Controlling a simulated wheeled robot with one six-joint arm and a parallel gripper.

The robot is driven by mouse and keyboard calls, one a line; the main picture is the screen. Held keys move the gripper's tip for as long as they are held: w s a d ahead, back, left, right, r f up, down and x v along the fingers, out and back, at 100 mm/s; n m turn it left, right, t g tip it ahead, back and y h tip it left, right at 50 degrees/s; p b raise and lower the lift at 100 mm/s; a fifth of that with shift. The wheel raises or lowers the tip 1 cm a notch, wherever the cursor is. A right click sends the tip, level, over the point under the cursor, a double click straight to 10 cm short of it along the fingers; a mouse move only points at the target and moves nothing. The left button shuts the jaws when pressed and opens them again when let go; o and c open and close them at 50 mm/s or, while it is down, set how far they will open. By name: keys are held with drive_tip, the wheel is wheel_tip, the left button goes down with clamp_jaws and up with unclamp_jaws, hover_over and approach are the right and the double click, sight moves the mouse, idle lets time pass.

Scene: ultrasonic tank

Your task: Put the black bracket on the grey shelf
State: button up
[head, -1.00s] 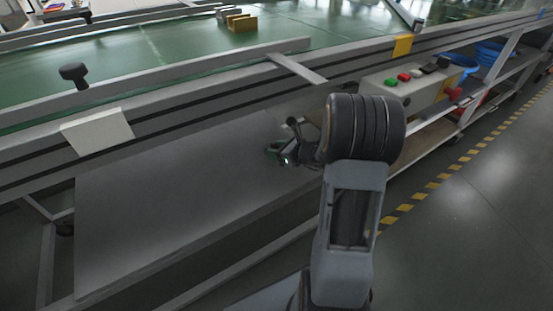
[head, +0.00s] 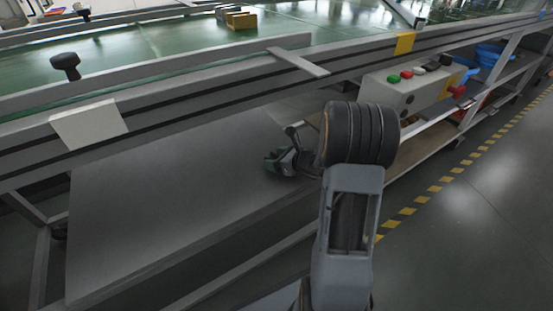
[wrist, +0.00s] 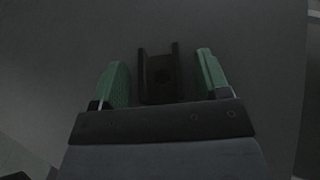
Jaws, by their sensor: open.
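The black bracket (wrist: 160,90) is a small U-shaped piece with a hole, in the middle of the wrist view. It lies over the plain grey shelf (wrist: 60,60), with its prongs pointing away from my wrist. My gripper (wrist: 161,64) is open, with one green finger on each side of the bracket and a gap at both sides. I cannot tell whether the bracket fully touches the shelf. In the head view, my gripper (head: 280,163) is low over the right part of the grey shelf (head: 150,220), below the conveyor. The bracket cannot be made out there.
The conveyor frame (head: 200,107) runs above and behind the shelf. A white plate (head: 90,124) is on the conveyor's side. The shelf's left part is clear.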

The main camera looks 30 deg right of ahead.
drive_tip(key=shift+r, duration=0.2)
drive_tip(key=shift+s+d+r+p, duration=0.15)
drive_tip(key=shift+s+r+p, duration=0.05)
drive_tip(key=shift+p, duration=0.15)
drive_tip(key=p+v, duration=0.3)
drive_tip(key=v, duration=0.7)
drive_tip(key=shift+s+d, duration=0.15)
drive_tip(key=shift+s, duration=0.15)
drive_tip(key=a+n+g, duration=0.1)
drive_tip(key=a+n, duration=0.1)
drive_tip(key=s+a+r+n+g+y, duration=0.1)
drive_tip(key=a+n, duration=0.1)
drive_tip(key=a, duration=0.1)
drive_tip(key=s+a+r+n+g+y, duration=0.1)
drive_tip(key=a+n, duration=0.1)
drive_tip(key=shift+a+n+g+p, duration=0.25)
drive_tip(key=shift+n+g+p, duration=0.05)
drive_tip(key=shift+g+p, duration=0.1)
drive_tip(key=s+a+r+n+g+h, duration=0.2)
drive_tip(key=s+a+n+h, duration=0.2)
drive_tip(key=n, duration=0.7)
drive_tip(key=s+a+r+n+g+h, duration=0.2)
drive_tip(key=s+n, duration=0.4)
drive_tip(key=n, duration=0.6)
drive_tip(key=a+g+h, duration=0.1)
drive_tip(key=a+h, duration=0.1)
drive_tip(key=shift+s+a+r+n, duration=0.2)
drive_tip(key=shift+a+r+n, duration=0.1)
drive_tip(key=shift+a+r, duration=0.1)
